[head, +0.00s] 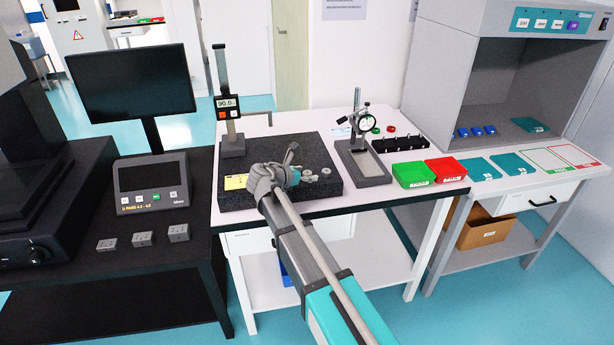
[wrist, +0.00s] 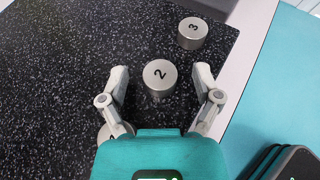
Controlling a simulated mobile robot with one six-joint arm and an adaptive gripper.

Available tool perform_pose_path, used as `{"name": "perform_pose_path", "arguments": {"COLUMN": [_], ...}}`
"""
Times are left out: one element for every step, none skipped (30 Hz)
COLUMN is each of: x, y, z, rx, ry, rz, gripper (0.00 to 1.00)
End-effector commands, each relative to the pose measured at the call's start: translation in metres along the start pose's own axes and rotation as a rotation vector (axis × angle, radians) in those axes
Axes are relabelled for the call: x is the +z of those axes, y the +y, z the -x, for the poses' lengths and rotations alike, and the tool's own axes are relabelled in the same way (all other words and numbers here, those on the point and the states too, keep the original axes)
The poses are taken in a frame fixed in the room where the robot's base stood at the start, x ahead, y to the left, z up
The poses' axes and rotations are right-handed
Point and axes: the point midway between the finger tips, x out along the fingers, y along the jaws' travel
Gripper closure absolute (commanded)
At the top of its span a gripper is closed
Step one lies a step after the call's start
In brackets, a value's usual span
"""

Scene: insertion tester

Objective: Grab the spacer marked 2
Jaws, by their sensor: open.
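The spacer marked 2 (wrist: 159,76) is a short silver cylinder standing upright on the dark speckled granite plate (wrist: 60,60). In the wrist view my gripper (wrist: 161,82) is open, with one finger on each side of this spacer and a visible gap to it on both sides. The spacer marked 3 (wrist: 193,33) stands farther off, up and to the right. Another round metal piece (wrist: 112,131) is mostly hidden behind my left finger, and its mark cannot be read. In the head view my gripper (head: 294,170) is over the granite plate (head: 240,196), beside small silver spacers (head: 326,172).
A height gauge (head: 232,130) stands on the plate's back left, and a dial gauge stand (head: 362,165) is to its right. Green (head: 412,176) and red (head: 446,171) bins sit farther right. The plate's right edge is close to the spacers.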

Motion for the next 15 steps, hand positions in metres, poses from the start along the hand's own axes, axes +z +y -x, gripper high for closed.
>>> {"name": "perform_pose_path", "arguments": {"x": [0.0, 0.0, 0.0, 0.0, 0.0, 0.0, 0.0, 0.0, 0.0, -0.0001, -0.0001, 0.0, -0.0001, -0.0001, -0.0001], "y": [0.0, 0.0, 0.0, 0.0, -0.0001, -0.0001, 0.0, 0.0, 0.0, 0.0, 0.0, 0.0, 0.0, 0.0001, 0.0001], "z": [0.0, 0.0, 0.0, 0.0001, 0.0001, 0.0001, 0.0001, 0.0001, 0.0001, 0.0001, 0.0001, 0.0001, 0.0001, 0.0001, 0.0001], "rx": [0.0, 0.0, 0.0, 0.0, 0.0, 0.0, 0.0, 0.0, 0.0, 0.0, 0.0, 0.0, 0.0, 0.0, 0.0], "ry": [0.0, 0.0, 0.0, 0.0, 0.0, 0.0, 0.0, 0.0, 0.0, 0.0, 0.0, 0.0, 0.0, 0.0, 0.0], "rz": [0.0, 0.0, 0.0, 0.0, 0.0, 0.0, 0.0, 0.0, 0.0, 0.0, 0.0, 0.0, 0.0, 0.0, 0.0], "gripper": [0.18, 0.18, 0.18, 0.24, 0.29, 0.37, 0.42, 0.48, 0.55, 0.61, 0.66, 0.74, 0.79, 0.85, 0.92]}}
